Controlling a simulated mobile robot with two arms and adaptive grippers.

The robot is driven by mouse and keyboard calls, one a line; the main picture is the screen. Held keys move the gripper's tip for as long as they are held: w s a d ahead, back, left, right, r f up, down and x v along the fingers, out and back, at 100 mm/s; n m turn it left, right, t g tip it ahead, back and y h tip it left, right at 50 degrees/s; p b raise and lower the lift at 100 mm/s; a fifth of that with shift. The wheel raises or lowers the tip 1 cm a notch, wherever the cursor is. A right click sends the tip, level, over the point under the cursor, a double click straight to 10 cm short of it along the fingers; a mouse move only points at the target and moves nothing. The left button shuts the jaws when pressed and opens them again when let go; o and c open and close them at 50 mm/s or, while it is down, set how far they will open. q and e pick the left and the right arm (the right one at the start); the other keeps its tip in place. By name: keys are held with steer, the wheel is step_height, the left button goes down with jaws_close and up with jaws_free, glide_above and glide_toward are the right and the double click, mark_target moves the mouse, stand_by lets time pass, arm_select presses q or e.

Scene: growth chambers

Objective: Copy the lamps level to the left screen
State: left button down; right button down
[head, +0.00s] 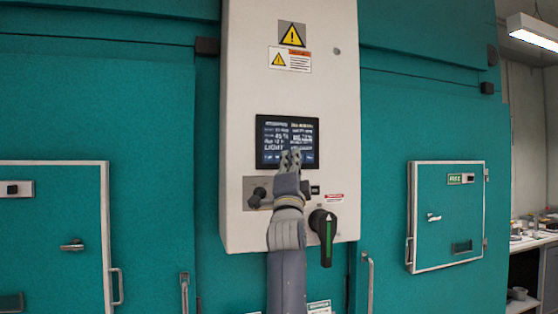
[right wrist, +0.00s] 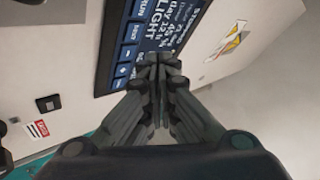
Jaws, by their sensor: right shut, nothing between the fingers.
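A dark touch screen (head: 286,130) with white text is set in a pale control box (head: 235,90) on a teal chamber wall. It is the only screen in view; the frames do not tell if it is the left one. The word LIGHT reads on it, and the right wrist view shows the screen (right wrist: 177,22) close up with a column of blue buttons along one side. My right gripper (head: 290,154) is shut and empty, its fingertips in front of the screen's lower edge. The fingertips (right wrist: 158,60) cover part of the screen; whether they touch cannot be told. My left gripper is out of view.
A black rotary switch (head: 326,232) and a dark knob (head: 257,194) sit below the screen. Small teal hatches are at left (head: 60,220) and right (head: 450,215). A cluttered bench (head: 533,240) stands at far right.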

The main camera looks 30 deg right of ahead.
steer(key=s, duration=0.2)
steer(key=shift+s+a, duration=0.4)
stand_by(1.5)
